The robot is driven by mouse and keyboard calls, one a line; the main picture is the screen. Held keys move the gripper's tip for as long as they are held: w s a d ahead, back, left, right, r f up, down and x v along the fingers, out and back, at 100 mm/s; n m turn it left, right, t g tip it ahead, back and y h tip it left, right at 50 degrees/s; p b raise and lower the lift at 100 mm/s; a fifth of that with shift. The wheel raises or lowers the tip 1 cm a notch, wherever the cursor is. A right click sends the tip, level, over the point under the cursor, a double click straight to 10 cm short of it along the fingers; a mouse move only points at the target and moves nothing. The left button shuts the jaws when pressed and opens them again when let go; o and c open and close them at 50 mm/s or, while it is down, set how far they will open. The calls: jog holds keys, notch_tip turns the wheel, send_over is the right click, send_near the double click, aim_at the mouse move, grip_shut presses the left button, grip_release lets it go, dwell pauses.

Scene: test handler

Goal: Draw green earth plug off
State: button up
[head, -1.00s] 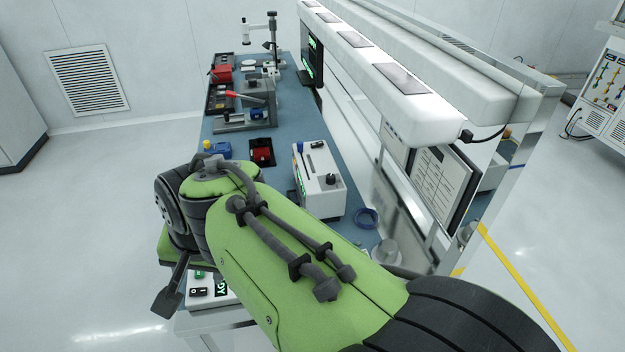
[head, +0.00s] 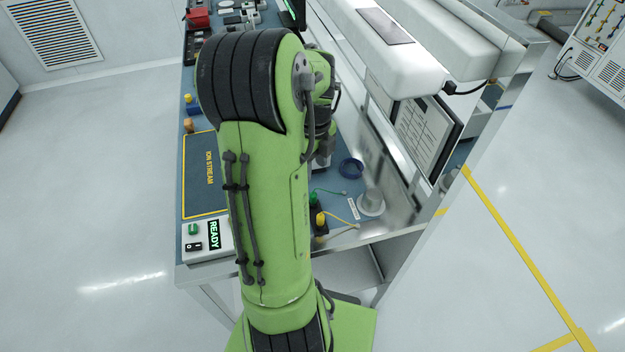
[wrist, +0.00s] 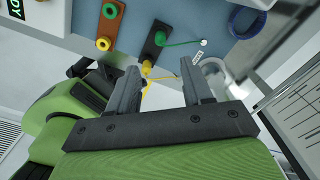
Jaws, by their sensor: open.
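The green plug (wrist: 160,39) sits in a black block (wrist: 153,51) at the bench edge, with a green cord (wrist: 182,43) running right. A yellow plug (wrist: 146,66) with a yellow cord sits in the same block, nearer my gripper. In the head view, the green plug (head: 313,199) shows just right of my arm. My gripper (wrist: 161,69) is open and empty in the wrist view. Its two fingers point toward the block, with the yellow plug and cord appearing between their tips. The green plug appears beyond the tips; I cannot tell the gap. My arm hides the gripper's fingers in the head view.
An orange-brown block (wrist: 107,28) with another green and yellow socket is left of the black block. A blue ring (head: 350,168) and a pale round cup (head: 370,203) stand to the right. A READY panel (head: 208,240) is at the near left corner.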

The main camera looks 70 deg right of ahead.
aim_at(313, 193)
notch_tip(313, 193, down, 12)
jog(key=shift+d+f+b, duration=0.1)
jog(key=shift+f+b, duration=0.1)
jog(key=shift+b, duration=0.45)
jog(key=shift+c, duration=0.5)
grip_shut()
